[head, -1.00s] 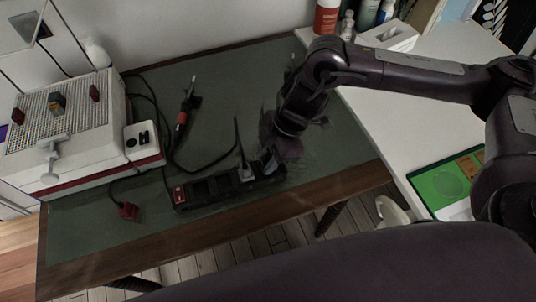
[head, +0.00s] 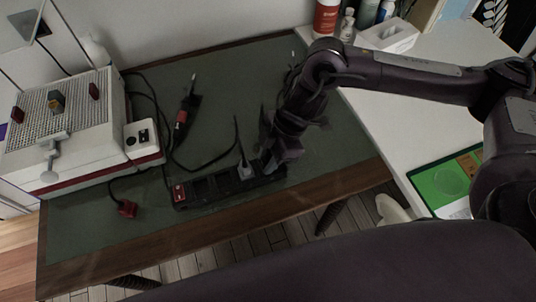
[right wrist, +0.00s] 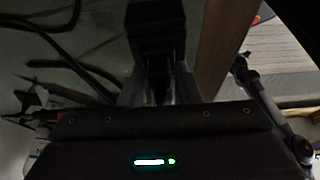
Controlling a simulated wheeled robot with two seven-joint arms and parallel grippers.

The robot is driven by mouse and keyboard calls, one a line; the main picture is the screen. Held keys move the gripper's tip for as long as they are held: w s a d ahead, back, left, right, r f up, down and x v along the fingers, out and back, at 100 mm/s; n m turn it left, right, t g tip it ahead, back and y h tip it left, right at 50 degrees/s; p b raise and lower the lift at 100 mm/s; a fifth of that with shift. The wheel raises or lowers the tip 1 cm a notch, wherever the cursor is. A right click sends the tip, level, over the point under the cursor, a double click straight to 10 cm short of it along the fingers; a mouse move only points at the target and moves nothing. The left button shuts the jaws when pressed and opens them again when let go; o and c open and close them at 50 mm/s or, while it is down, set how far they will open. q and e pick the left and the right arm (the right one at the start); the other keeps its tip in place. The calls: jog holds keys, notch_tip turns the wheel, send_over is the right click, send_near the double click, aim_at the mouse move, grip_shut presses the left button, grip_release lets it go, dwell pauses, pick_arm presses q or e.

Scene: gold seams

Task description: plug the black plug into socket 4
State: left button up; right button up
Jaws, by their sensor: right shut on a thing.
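The black power strip (head: 208,190) lies near the front edge of the green-topped bench, with a red switch at its left end. A pale plug (head: 245,172) with a dark cable stands in one of its right-hand sockets. My right gripper (head: 270,164) is at the strip's right end, just right of the pale plug. In the right wrist view its fingers are shut on a dark piece, the black plug (right wrist: 158,76), in front of a dark block that looks like the strip's end. The gripper hides the plug in the head view; I cannot tell whether it is seated. My left gripper is out of view.
A red plug (head: 127,208) lies left of the strip. A soldering iron (head: 184,118) and loose black cables lie behind it. A white box with a perforated top (head: 70,120) stands at left. A white table (head: 385,130) adjoins at right.

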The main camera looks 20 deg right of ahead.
jog(key=shift+f, duration=0.15)
jog(key=o, duration=1)
jog(key=shift+o, duration=0.2)
jog(key=v, duration=0.7)
jog(key=shift+d+r, duration=0.2)
jog(key=shift+r, duration=0.15)
